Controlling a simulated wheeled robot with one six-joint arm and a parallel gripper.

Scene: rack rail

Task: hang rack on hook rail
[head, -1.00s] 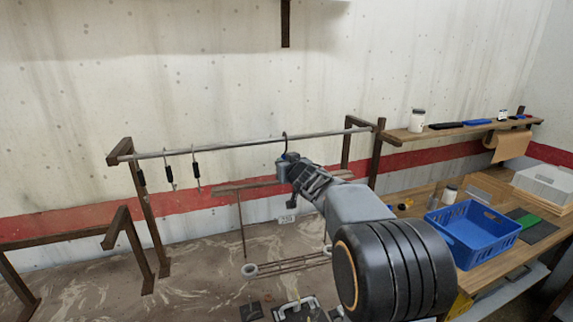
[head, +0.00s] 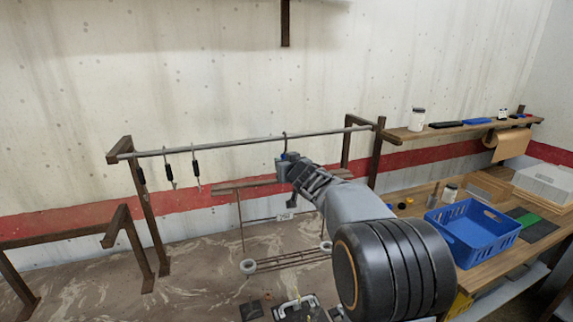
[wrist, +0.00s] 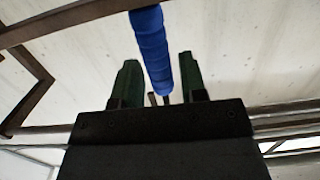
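The hook rail (head: 235,144) is a grey bar held between brown brackets along the wall. A dark hook (head: 285,138) at the top of the rack crosses the rail and appears to lie over it. Below it hangs the rack, with a brown crossbar (head: 235,188), thin side rods and a lower wire shelf (head: 285,261) with pale rings. My gripper (head: 283,164) is just below the rail at the hook. In the wrist view, the rack's blue grip (wrist: 150,45) runs between my gripper's green fingers (wrist: 160,82), with a gap on each side.
Several small black-handled hooks (head: 196,170) hang from the rail's left part. At right, a wooden bench holds a blue basket (head: 472,232), and a shelf (head: 460,130) carries a jar (head: 417,119). Brown frames (head: 125,228) stand at left.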

